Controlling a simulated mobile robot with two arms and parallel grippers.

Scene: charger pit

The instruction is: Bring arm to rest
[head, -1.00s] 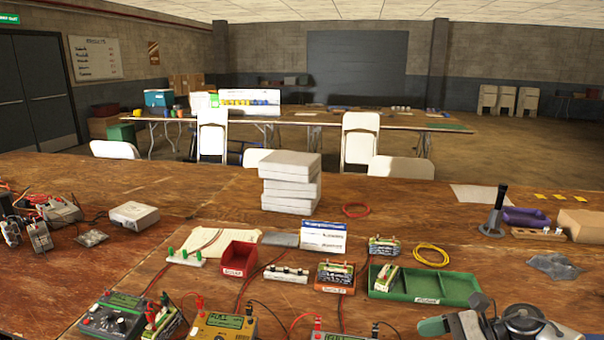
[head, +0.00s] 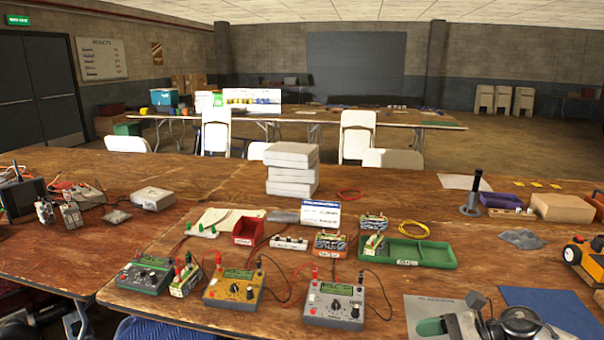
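My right gripper (head: 458,326) shows at the bottom edge, right of centre, above a grey plate on the near bench. A green rounded piece (head: 430,327) sits at its left end; I cannot tell whether it is a finger pad or something held. The finger gap is not clear. Dark and grey parts in the bottom left corner, beside the bench edge, look like my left arm and gripper (head: 72,322). They are cut off by the frame, and its fingers cannot be made out.
The bench holds several meters, including a yellow one (head: 233,289) and a grey one (head: 335,304), a green tray (head: 435,262), a red bin (head: 248,232) and stacked white boxes (head: 291,168). A yellow vehicle (head: 583,258) is at the right edge.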

